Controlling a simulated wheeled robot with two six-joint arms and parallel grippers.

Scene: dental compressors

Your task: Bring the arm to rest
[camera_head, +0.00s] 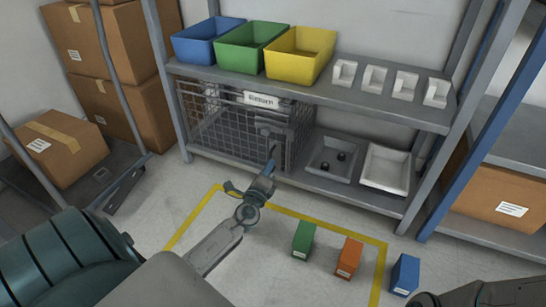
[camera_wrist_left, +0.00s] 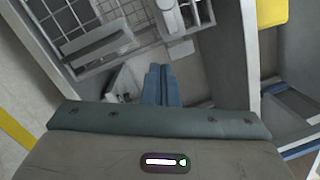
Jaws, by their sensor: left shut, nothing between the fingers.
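My left arm comes in from the lower left in the head view, and its gripper (camera_head: 270,163) is held out over the floor in front of the lower shelf. The left gripper is shut and empty, with its blue-grey fingers (camera_wrist_left: 161,85) together in the left wrist view. In the head view its tips overlap the right part of the wire cage (camera_head: 222,118); I cannot tell the gap between them. A dark part of my right arm shows at the lower right corner of the head view, but its gripper is out of view.
Blue (camera_head: 207,43), green (camera_head: 252,48) and yellow (camera_head: 300,52) bins stand on the upper shelf (camera_head: 390,101). Two trays sit lower, one grey (camera_head: 318,170), one white (camera_head: 386,184). Green (camera_head: 304,238), orange (camera_head: 349,257) and blue (camera_head: 404,274) boxes stand on the floor. A loaded cart (camera_head: 105,178) is left.

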